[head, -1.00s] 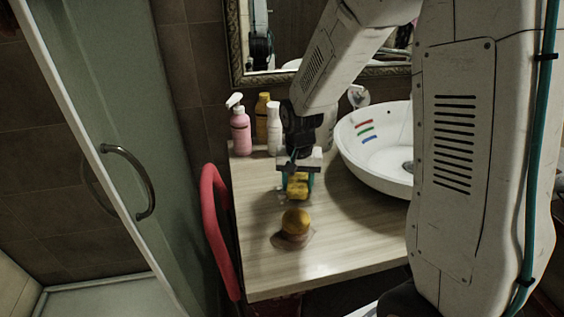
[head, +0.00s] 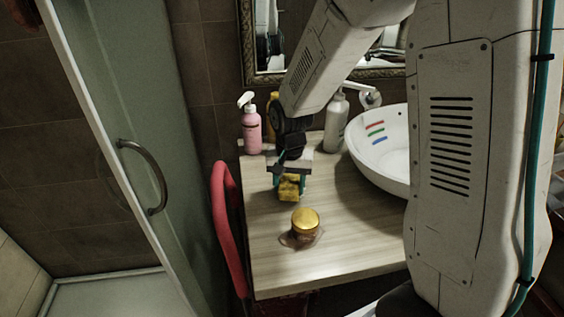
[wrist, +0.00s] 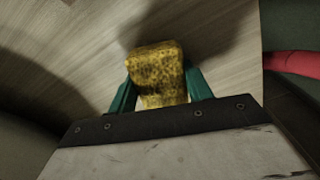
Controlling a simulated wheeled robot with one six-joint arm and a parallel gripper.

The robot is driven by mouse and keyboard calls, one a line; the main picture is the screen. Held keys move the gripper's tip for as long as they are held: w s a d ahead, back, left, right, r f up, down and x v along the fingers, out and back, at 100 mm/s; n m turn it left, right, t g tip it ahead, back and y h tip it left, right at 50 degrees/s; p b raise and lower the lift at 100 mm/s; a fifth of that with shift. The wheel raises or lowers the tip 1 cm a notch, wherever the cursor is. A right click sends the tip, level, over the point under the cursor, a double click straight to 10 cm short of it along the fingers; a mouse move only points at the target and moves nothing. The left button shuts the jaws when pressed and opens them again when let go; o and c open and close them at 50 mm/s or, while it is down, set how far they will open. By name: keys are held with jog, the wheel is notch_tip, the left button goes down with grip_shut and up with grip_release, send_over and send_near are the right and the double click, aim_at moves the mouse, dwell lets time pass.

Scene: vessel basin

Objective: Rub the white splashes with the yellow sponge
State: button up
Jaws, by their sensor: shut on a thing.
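The yellow sponge (head: 289,190) is between the teal fingers of my gripper (head: 290,182), which is shut on it. In the wrist view the speckled sponge (wrist: 157,70) fills the space between the fingers (wrist: 162,88). The sponge is low over the wooden counter (head: 350,240), near its left side; I cannot tell whether it touches the wood. No white splash stands out clearly now; the counter under and behind the sponge is partly hidden by the sponge and my arm.
A gold-lidded jar (head: 305,220) stands in front of the sponge. A pink pump bottle (head: 252,130) and a whitish bottle (head: 336,122) stand behind. The white basin (head: 385,160) with coloured stripes is right. A red curved rail (head: 228,225) borders the counter's left edge.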

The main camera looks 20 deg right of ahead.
aim_at(287, 183)
jog(key=shift+a, duration=0.4)
notch_tip(287, 183, up, 2)
jog(key=shift+d+r, duration=0.15)
jog(key=shift+r, duration=0.1)
jog(key=shift+w+r, duration=0.1)
jog(key=shift+r, duration=2.65)
